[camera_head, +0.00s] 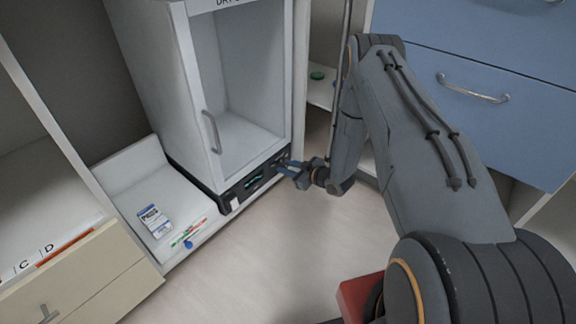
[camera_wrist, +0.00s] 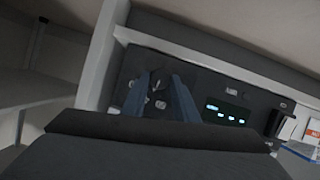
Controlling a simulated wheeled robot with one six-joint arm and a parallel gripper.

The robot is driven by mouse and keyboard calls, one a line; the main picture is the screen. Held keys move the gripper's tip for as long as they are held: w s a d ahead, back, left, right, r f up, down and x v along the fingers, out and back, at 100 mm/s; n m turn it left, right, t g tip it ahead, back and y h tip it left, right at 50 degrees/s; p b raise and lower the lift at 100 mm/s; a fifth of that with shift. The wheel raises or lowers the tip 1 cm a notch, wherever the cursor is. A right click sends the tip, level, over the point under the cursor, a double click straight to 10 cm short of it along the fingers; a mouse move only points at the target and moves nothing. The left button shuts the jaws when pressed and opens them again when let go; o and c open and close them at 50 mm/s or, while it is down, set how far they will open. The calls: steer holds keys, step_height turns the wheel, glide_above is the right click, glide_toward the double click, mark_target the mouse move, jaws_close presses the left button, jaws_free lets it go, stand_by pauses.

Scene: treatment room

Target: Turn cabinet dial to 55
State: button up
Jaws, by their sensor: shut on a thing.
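The white cabinet (camera_head: 234,75) with a glass door stands on a low white shelf in the head view. Its black control panel (camera_head: 238,188) runs along the bottom front; it also fills the middle of the wrist view (camera_wrist: 195,85). A small lit display (camera_wrist: 225,112) shows on the panel, but its digits are too blurred to read. My gripper (camera_head: 284,168) reaches the right end of the panel. In the wrist view its two blue fingers (camera_wrist: 160,82) are shut on the dark dial (camera_wrist: 157,84), which is mostly hidden between them. The dial's setting cannot be read.
A door handle (camera_head: 212,131) sticks out from the cabinet front. Boxes (camera_head: 153,220) and pens (camera_head: 188,233) lie on the shelf at left. Blue drawers (camera_head: 480,90) stand at right, a beige drawer (camera_head: 85,275) at lower left. The floor between is clear.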

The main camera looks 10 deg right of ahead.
steer(key=n+t+h+p, duration=0.1)
steer(key=n+p, duration=0.1)
steer(key=p, duration=0.1)
steer(key=shift+s+a, duration=0.15)
steer(key=shift+s, duration=0.05)
steer(key=shift+a+f+n+t+h+p, duration=0.15)
steer(key=shift+n+t+h+p, duration=0.2)
steer(key=shift+n+t+p, duration=0.7)
steer(key=shift+f+n+t+h+p, duration=0.25)
steer(key=shift+n+p, duration=0.35)
steer(key=shift+n, duration=1.1)
steer(key=shift+a+f+n+t+h+p, duration=0.1)
steer(key=shift+n+t+h+p, duration=0.3)
steer(key=shift+n+t+p, duration=0.65)
steer(key=shift+n+g, duration=0.25)
steer(key=shift+n, duration=0.15)
steer(key=o, duration=1.1)
steer(key=shift+c, duration=0.2)
steer(key=shift+s, duration=0.1)
